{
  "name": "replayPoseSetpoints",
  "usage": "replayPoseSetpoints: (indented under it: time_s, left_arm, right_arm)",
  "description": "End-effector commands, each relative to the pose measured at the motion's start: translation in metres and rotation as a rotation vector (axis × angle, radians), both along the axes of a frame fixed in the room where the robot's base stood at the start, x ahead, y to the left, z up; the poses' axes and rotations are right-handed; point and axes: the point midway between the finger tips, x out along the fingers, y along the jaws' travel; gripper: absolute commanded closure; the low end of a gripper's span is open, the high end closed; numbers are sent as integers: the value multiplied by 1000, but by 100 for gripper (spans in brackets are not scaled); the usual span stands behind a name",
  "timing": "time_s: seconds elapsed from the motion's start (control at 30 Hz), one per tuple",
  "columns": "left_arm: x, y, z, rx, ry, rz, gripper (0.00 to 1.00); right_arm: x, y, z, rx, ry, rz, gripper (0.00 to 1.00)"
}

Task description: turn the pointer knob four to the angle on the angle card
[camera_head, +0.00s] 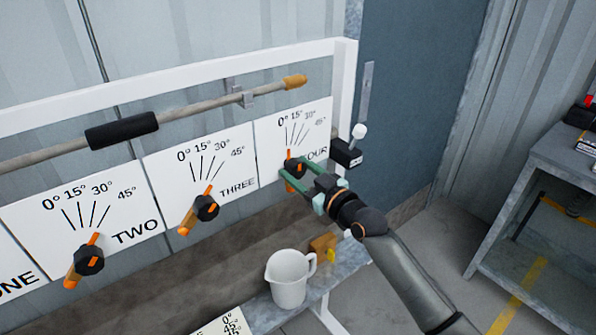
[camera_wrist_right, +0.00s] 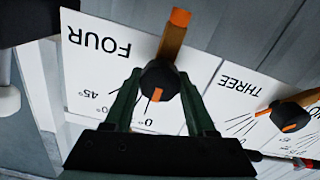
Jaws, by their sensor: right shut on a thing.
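Pointer knob four (camera_head: 294,167) is a black knob with an orange pointer bar on the white FOUR panel (camera_head: 268,135). My right gripper (camera_head: 294,178) is shut on it, with green fingers on either side. In the right wrist view, knob four (camera_wrist_right: 160,84) sits between the fingertips of my right gripper (camera_wrist_right: 160,80). Its short orange tip points toward the 0° end of the scale; the exact angle is unclear because fingers and knob cover marks. A white card with angle markings (camera_head: 226,325) lies at the bottom edge, mostly cut off. My left gripper is out of view.
Knob three (camera_head: 206,208) and knob two (camera_head: 89,260) are on panels to the left. A white jug (camera_head: 287,278) stands on the bench below. A black box with a white-knobbed lever (camera_head: 347,153) is close right of panel four. A long rod (camera_head: 200,112) runs above.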

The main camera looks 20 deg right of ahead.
Motion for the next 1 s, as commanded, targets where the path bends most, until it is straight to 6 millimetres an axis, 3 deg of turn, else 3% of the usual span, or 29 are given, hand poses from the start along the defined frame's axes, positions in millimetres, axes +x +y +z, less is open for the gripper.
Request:
replayPoseSetpoints:
  time_s: [0.5,0.53,0.77,1.0]
  left_arm:
    - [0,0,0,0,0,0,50]
    - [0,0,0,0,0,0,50]
    - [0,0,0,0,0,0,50]
    - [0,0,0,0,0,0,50]
  right_arm:
    - [0,0,1,-29,-12,-1,100]
    - [0,0,1,-29,-12,-1,41]
    - [0,0,0,-24,-10,0,15]
    - [0,0,0,-23,-8,0,14]
